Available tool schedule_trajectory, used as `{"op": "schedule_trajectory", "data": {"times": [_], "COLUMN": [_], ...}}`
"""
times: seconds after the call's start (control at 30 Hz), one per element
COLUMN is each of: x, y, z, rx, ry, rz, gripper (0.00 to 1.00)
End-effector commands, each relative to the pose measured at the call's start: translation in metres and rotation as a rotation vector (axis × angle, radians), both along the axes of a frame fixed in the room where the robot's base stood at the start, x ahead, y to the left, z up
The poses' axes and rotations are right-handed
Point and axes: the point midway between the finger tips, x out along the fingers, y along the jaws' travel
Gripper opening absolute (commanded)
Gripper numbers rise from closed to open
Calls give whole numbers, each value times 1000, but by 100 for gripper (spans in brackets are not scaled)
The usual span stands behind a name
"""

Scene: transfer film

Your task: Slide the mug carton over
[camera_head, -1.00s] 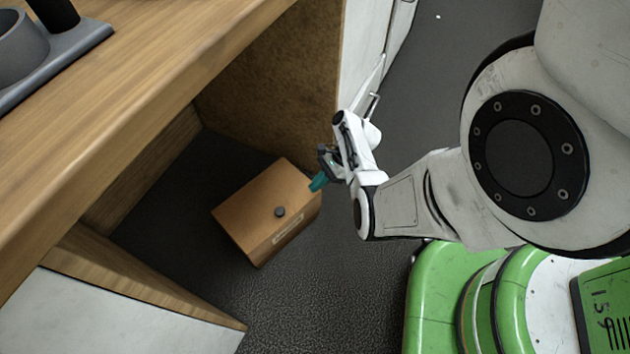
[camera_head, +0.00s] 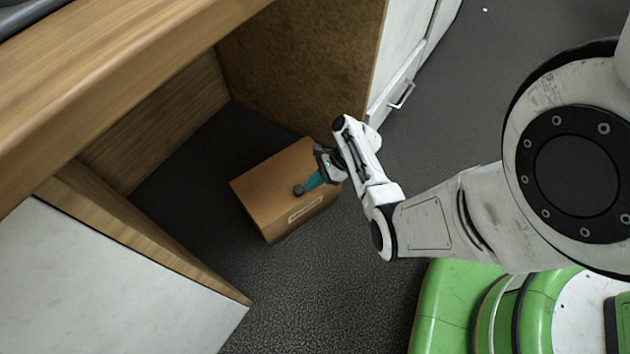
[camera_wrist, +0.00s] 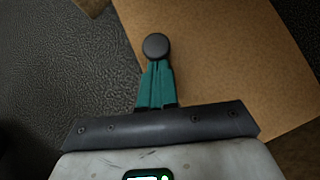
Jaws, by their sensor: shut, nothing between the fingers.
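The mug carton (camera_head: 272,187) is a brown box with a pale label on its near side. It stands on the dark floor in the recess under the wooden counter. A round dark knob (camera_head: 299,190) is on its top; in the wrist view the knob (camera_wrist: 156,46) is right at the tips of the teal fingers. My gripper (camera_head: 308,186) is shut with nothing between its fingers, over the carton's top near the knob. In the wrist view the carton top (camera_wrist: 225,60) fills the right side. I cannot tell whether the fingertips touch the knob.
The wooden counter (camera_head: 110,75) overhangs the recess at upper left. A brown side panel (camera_head: 300,70) stands behind the carton, and a white-faced panel with a wooden edge (camera_head: 100,280) lies to its lower left. A white drawer with a handle (camera_head: 402,94) is at right. Dark floor (camera_head: 310,300) is free in front.

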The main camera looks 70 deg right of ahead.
Motion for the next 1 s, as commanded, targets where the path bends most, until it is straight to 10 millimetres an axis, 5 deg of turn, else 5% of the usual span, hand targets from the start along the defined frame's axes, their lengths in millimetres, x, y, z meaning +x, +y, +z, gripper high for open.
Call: {"op": "schedule_trajectory", "data": {"times": [0.5,1.0], "x": [37,37], "y": [32,34], "z": [2,0], "rx": [2,1], "ry": [0,0], "rz": [3,1], "gripper": [0,0]}}
